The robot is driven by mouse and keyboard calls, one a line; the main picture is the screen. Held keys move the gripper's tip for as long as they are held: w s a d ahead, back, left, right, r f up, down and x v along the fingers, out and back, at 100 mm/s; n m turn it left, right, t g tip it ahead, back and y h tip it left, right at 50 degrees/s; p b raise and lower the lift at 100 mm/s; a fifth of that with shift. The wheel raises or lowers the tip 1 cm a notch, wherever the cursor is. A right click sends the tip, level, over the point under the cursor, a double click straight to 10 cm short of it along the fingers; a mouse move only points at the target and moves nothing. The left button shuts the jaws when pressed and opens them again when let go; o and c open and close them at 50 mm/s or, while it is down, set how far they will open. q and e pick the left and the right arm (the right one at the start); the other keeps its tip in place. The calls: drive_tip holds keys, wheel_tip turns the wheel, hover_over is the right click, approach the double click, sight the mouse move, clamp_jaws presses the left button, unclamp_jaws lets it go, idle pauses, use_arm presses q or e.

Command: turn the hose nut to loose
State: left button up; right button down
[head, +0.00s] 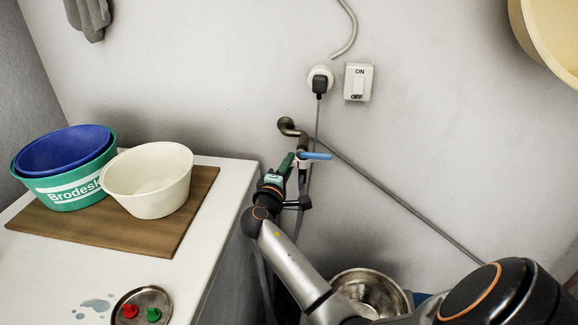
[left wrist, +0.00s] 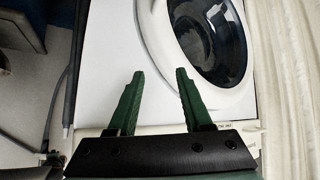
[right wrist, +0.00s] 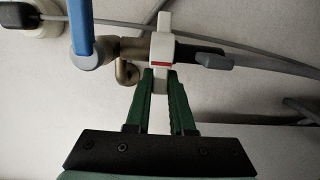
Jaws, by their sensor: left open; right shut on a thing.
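The hose nut (right wrist: 161,48) is white with a red mark. It sits between the tap (right wrist: 130,50) and a dark hose end (right wrist: 207,60) in the right wrist view. My right gripper (right wrist: 160,77) is shut on the nut's white tab, which points toward the gripper. In the head view my right gripper (head: 290,163) is at the wall tap, just left of its blue lever (head: 315,156); the nut is mostly hidden there. My left gripper (left wrist: 160,73) is open and empty, in front of a white washing machine (left wrist: 112,50). It does not show in the head view.
A socket with a plug (head: 320,84) and an ON/OFF switch (head: 358,82) are above the tap. A grey cable (head: 390,193) runs down the wall. A metal bowl (head: 372,288) is below my right arm. Basins (head: 150,180) stand on a brown board at left.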

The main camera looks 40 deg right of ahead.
drive_tip(key=c, duration=1.1)
unclamp_jaws()
drive_tip(key=shift+o, duration=0.2)
